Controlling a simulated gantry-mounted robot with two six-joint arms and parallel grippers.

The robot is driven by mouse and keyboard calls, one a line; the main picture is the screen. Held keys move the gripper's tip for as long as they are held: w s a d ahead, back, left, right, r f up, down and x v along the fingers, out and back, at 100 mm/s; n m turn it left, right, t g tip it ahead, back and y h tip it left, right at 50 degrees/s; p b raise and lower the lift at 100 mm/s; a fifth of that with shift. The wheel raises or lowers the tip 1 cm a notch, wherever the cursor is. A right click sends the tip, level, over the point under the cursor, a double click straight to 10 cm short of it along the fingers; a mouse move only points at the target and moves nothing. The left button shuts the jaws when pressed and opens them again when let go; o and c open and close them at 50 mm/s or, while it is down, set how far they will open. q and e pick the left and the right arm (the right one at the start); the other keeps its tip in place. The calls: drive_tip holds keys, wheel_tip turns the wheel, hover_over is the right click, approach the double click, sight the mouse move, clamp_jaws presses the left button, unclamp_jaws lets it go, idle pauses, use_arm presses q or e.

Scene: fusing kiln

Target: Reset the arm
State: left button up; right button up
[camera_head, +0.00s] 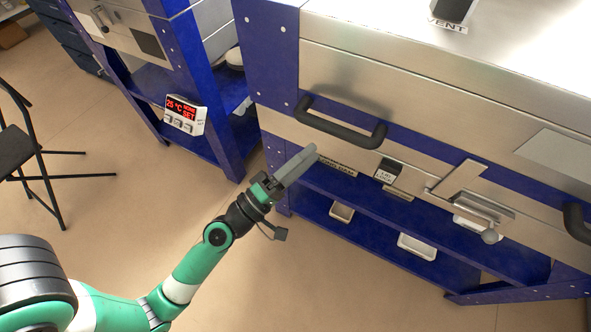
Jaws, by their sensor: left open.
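My left arm comes in from the lower left, green and white with black joints. My left gripper (298,164) has grey fingers and is open, with nothing seen between them. It is in front of the kiln's lower front, below the black bar handle (342,124), and overlaps the kiln's lower edge in the picture. I cannot tell whether it touches the kiln. The kiln (390,70) is silver metal with blue trim. My right gripper is not in view.
A lid lock block (388,172) and a metal latch lever (470,205) are on the kiln front. White trays (416,246) sit on the blue shelf below. A controller with red digits (184,114) is at upper left. A black chair (22,150) stands left. The floor between is clear.

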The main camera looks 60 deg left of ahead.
use_arm(q)
drive_tip(key=b+v, duration=0.1)
drive_tip(key=v, duration=0.2)
drive_tip(key=shift+s+f, duration=0.1)
drive_tip(key=shift+s, duration=0.2)
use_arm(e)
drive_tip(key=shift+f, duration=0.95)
